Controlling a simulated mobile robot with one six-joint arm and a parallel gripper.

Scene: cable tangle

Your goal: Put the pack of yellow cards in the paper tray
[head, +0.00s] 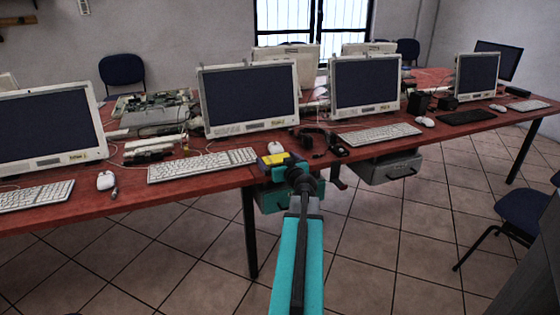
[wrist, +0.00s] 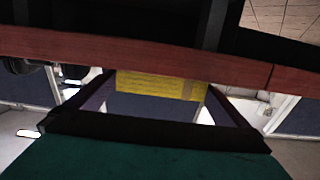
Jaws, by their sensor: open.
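The pack of yellow cards (head: 274,158) lies at the front edge of the red table, with a dark blue part showing at its lower right. My gripper (head: 287,168) is at the table edge just in front of it, partly covering it. In the wrist view the yellow pack (wrist: 160,85) shows in the gap between the two open fingers of my gripper (wrist: 157,84). I cannot tell whether a finger touches it. I cannot pick out the paper tray for certain in either view.
The red table (head: 95,195) carries monitors, keyboards, mice and loose cables. A keyboard (head: 202,165) lies left of the pack; black cables and a headset-like tangle (head: 318,139) lie right.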

